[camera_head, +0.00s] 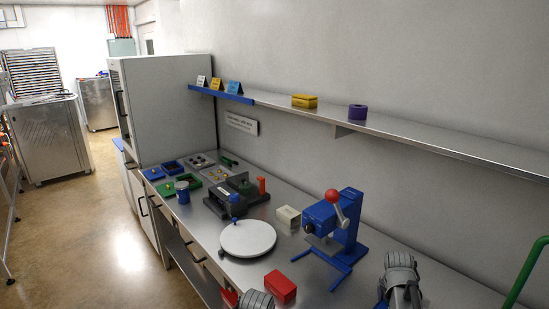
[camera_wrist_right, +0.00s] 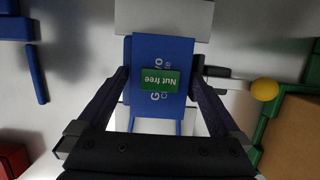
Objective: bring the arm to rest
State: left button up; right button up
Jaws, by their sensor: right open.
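In the right wrist view my right gripper (camera_wrist_right: 160,75) is open. Its two dark fingers stand on either side of a blue item (camera_wrist_right: 180,50) with a green "Nut free" label (camera_wrist_right: 160,80). I cannot tell whether the fingers touch it. A light grey block (camera_wrist_right: 140,15) lies beyond the blue item.
A blue press (camera_head: 322,215) with a red knob, a red box (camera_head: 280,286), a white round plate (camera_head: 248,238) and a white block (camera_head: 288,216) stand on the steel bench. A green frame (camera_head: 525,270) rises at the right edge. A wall shelf (camera_head: 400,128) runs above the bench.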

jog(key=shift+r, duration=0.1)
jog(key=p+v, duration=0.7)
jog(key=v, duration=0.1)
jog(key=shift+s+r+p, duration=0.1)
jog(key=shift+p, duration=0.25)
jog(key=b+x, duration=0.8)
jog(key=x, duration=0.1)
jog(key=shift+a+b, duration=0.1)
jog(key=shift+b, duration=0.3)
notch_tip(320, 180, up, 8)
jog(key=p, duration=0.8)
jog(key=shift+w+f+m+b, duration=0.35)
jog(key=shift+w+m, duration=0.05)
jog(key=shift+w, duration=0.4)
jog(key=w+m+g, duration=0.2)
jog(key=w+m, duration=0.7)
jog(key=w, duration=0.2)
jog(key=shift+w+a+g+h, duration=0.25)
jog(key=shift+a+g+h, duration=0.1)
jog(key=shift+g+h, duration=0.05)
